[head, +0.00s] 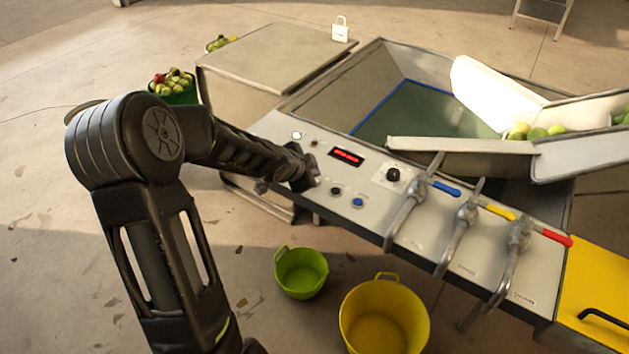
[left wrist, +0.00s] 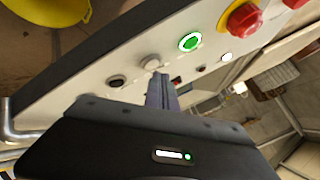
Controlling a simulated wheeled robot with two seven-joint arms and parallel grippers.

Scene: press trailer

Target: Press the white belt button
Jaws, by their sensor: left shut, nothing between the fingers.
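The grey-white control panel (head: 290,125) slopes across the middle of the head view. In the left wrist view a pale white button (left wrist: 150,62) sits between a dark button (left wrist: 115,81) and a green-lit button (left wrist: 190,42). My left gripper (head: 312,178) is shut and empty, low over the left part of the panel. In the left wrist view its fingertips (left wrist: 159,82) are close to the white button; I cannot tell whether they touch it. In the head view the gripper hides that button. My right gripper is not in view.
A red emergency knob (left wrist: 240,18) and a white lamp (left wrist: 226,57) are near the green button. A blue button (head: 358,202), black knob (head: 393,174), red display (head: 346,157) and metal taps (head: 408,212) are to the right. Green (head: 301,273) and yellow buckets (head: 385,316) stand below.

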